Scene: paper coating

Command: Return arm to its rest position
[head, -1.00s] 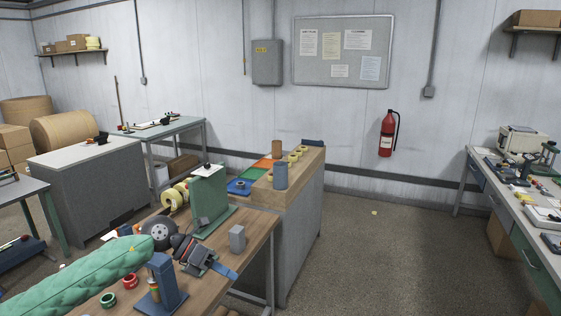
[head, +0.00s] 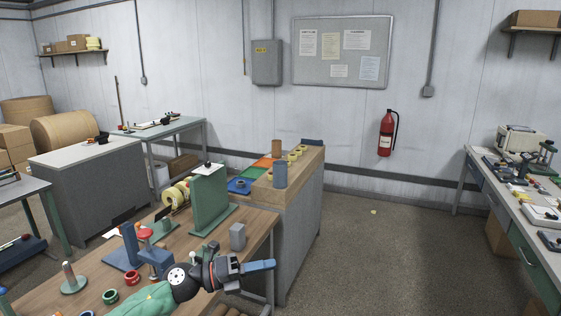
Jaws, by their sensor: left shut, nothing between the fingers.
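My left arm comes in at the bottom of the head view, its green padded sleeve (head: 150,301) low in the picture. My left gripper (head: 270,265) has blue fingers, shut with nothing between them. It points right, over the front right edge of the wooden bench (head: 190,233). It appears apart from the objects on the bench. My right arm and right gripper are not in view.
On the bench stand a green upright stand (head: 209,200), a grey block (head: 237,236), a blue stand (head: 125,256), a red-topped post (head: 144,236) and small rings. A wood-topped cabinet (head: 296,215) stands behind. Open floor (head: 400,250) lies to the right.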

